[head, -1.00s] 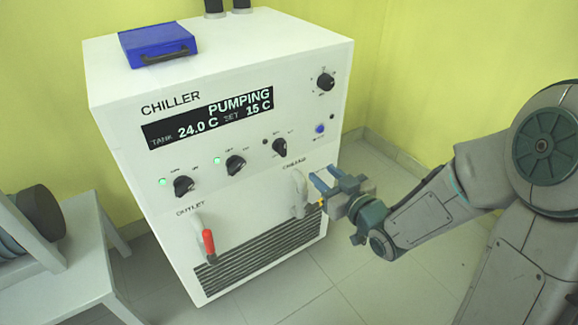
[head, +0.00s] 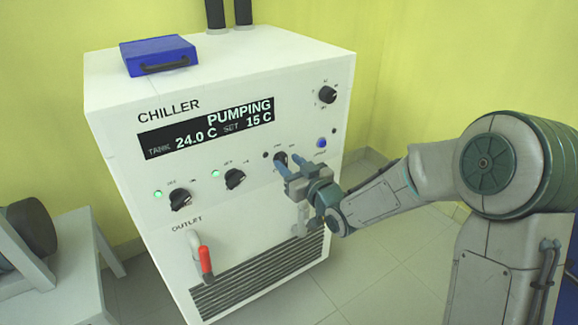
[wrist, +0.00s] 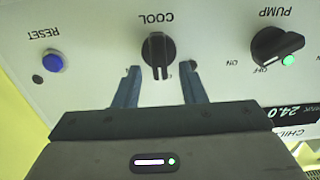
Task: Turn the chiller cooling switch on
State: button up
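The cooling switch is a black rotary knob labelled COOL (wrist: 158,50) on the white chiller's (head: 120,130) front panel. In the head view the knob (head: 280,157) is partly hidden by my gripper, and the small lamp (head: 265,155) to its left is dark. My gripper (wrist: 162,70) is open, with one blue finger on each side of the knob in the wrist view. Gaps show between the knob and both fingers, and I see no grip on it. The head view shows my gripper (head: 283,163) right in front of the panel.
The PUMP knob (wrist: 278,45) sits close by with a lit green lamp. A blue RESET button (wrist: 53,63) is on the other side. The outlet valve with a red handle (head: 206,263) sticks out lower left. A white table (head: 70,270) stands at left.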

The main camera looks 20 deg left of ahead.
jog(key=shift+w+a, duration=0.35)
grip_shut()
jog(key=shift+m, duration=0.4)
jog(key=shift+w+d+f+m+p, duration=0.15)
jog(key=shift+m+p, duration=0.7)
jog(key=shift+m, duration=1.05)
jog(key=shift+w+d+f+m+p, duration=0.1)
jog(key=shift+m+p, duration=0.75)
jog(key=shift+m, duration=1.05)
jog(key=shift+w+d+f+m+p, duration=0.15)
jog(key=shift+m+p, duration=0.7)
jog(key=shift+m, duration=1.05)
